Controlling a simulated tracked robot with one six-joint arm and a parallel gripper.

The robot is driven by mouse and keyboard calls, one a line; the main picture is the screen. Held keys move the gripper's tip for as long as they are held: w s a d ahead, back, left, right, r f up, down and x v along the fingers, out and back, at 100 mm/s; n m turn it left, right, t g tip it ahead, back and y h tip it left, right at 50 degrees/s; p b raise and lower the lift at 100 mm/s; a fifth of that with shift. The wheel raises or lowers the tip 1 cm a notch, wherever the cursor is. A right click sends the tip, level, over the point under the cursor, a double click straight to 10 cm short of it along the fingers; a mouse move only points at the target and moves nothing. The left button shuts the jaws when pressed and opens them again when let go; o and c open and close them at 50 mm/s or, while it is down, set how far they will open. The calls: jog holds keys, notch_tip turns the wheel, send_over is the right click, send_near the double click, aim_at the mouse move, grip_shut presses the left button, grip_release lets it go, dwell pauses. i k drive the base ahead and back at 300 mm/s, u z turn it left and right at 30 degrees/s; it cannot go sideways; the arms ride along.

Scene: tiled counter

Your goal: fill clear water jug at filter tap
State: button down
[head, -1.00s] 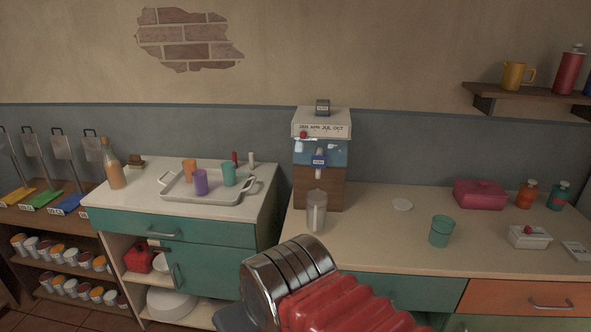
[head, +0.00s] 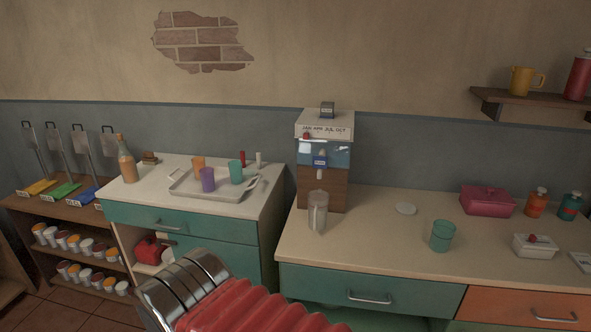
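The filter dispenser (head: 323,160) stands against the wall at the middle of the head view, with a wooden lower body, a blue-tinted tank and a white top. Its tap (head: 319,174) is a small pale spout on the front. A clear jug (head: 317,211) stands upright on the counter in front of the dispenser, roughly below the tap. I cannot tell its water level. Part of my arm, red and ribbed with metal rings, crosses the bottom of the view. My gripper is not in view.
A tray (head: 240,199) with several cups lies on the left counter. A gap separates the counters. A shelf (head: 530,98) hangs upper right.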

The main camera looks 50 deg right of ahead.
aim_at(319, 161)
jog(key=u, duration=0.7)
jog(key=i, duration=1.5)
jog(key=z, duration=2.4)
